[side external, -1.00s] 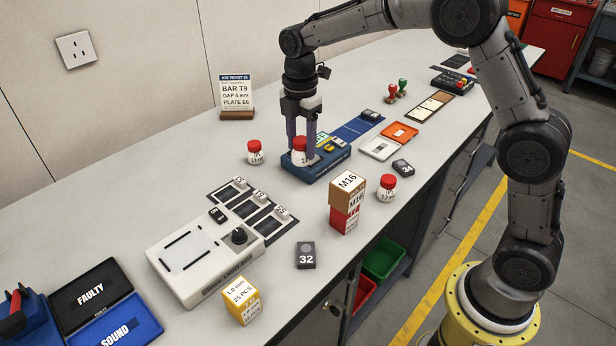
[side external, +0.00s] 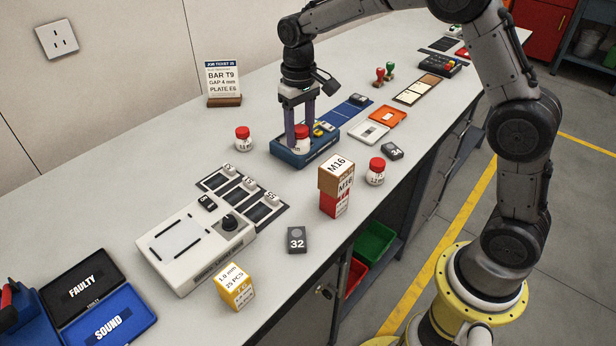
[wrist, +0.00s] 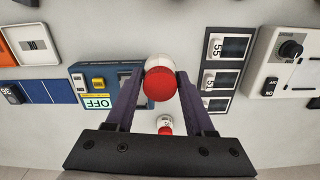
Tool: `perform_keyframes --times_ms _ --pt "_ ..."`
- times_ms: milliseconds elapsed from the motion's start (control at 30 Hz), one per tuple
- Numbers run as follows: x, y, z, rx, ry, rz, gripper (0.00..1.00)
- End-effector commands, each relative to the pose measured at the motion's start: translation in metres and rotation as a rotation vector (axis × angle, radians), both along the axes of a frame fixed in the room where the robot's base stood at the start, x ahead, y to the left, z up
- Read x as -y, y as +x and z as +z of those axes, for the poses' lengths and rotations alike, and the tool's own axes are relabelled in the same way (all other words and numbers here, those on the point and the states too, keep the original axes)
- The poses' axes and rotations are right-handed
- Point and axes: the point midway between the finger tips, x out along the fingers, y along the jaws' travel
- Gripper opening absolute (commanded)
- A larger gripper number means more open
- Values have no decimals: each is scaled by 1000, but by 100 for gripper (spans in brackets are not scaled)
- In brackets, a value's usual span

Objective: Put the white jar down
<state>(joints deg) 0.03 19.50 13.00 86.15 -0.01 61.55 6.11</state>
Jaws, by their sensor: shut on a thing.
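My gripper (side external: 302,148) points down at the blue device (side external: 292,158), its two fingers shut on a white jar with a red lid (side external: 303,133). The held jar also shows upright between the fingertips in the wrist view (wrist: 160,79). It overlaps one end of the device, which shows there with an OFF label (wrist: 85,73). I cannot tell whether the jar's base touches the device or hangs just above it. Two similar red-lidded white jars stand on the bench, one to the left (side external: 243,139) and one to the right (side external: 376,173).
An M16 box stack (side external: 334,188) stands in front of the device. Three slotted pads (side external: 243,197) and a white control box (side external: 195,247) lie to the left. A job ticket (side external: 224,82) stands behind. Bare bench lies around the left jar.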

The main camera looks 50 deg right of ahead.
Motion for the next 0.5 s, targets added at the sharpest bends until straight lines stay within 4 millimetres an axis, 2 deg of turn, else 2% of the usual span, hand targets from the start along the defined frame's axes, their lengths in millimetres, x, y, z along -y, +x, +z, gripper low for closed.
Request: perform_keyframes --times_ms 100,267,500 --pt "0 1 0 4 0 -112 0" --pt "0 1 0 5 0 -186 0" --pt "0 1 0 3 0 -116 0"
